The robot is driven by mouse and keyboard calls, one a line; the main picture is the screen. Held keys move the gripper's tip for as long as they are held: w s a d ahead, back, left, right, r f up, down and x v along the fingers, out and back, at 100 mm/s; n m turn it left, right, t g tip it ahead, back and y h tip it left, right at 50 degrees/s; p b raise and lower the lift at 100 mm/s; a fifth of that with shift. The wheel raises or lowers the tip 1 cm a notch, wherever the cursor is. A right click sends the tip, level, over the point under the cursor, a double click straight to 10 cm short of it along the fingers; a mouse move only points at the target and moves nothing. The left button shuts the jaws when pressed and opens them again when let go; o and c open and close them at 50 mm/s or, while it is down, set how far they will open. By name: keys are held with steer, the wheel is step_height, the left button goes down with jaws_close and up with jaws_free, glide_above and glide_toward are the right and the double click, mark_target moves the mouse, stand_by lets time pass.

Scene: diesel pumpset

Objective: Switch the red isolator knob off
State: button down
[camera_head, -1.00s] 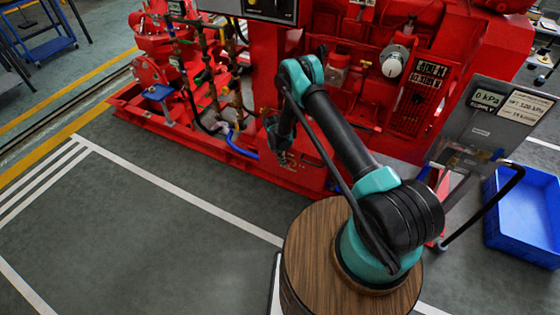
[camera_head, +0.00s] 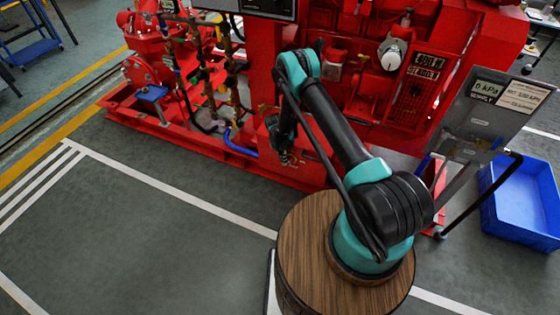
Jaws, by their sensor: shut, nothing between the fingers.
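I cannot make out the red isolator knob in this view; it is either hidden or too small against the red machine. The red diesel pumpset (camera_head: 205,140) fills the back of the picture. A dark control panel (camera_head: 262,8) is cut off by the top edge. My gripper (camera_head: 284,158) hangs down from the bent arm in front of the pumpset's red base. It is small and dark here, shut and holding nothing. My arm hides part of the machine behind it.
A gauge board (camera_head: 478,123) on a stand is at the right, beside a blue bin (camera_head: 520,228) on the floor. A blue cart (camera_head: 38,46) stands at the far left. The marked grey floor (camera_head: 150,240) at the left front is clear.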

steer(key=shift+r, duration=0.2)
steer(key=shift+a+r, duration=0.15)
steer(key=shift+r, duration=0.5)
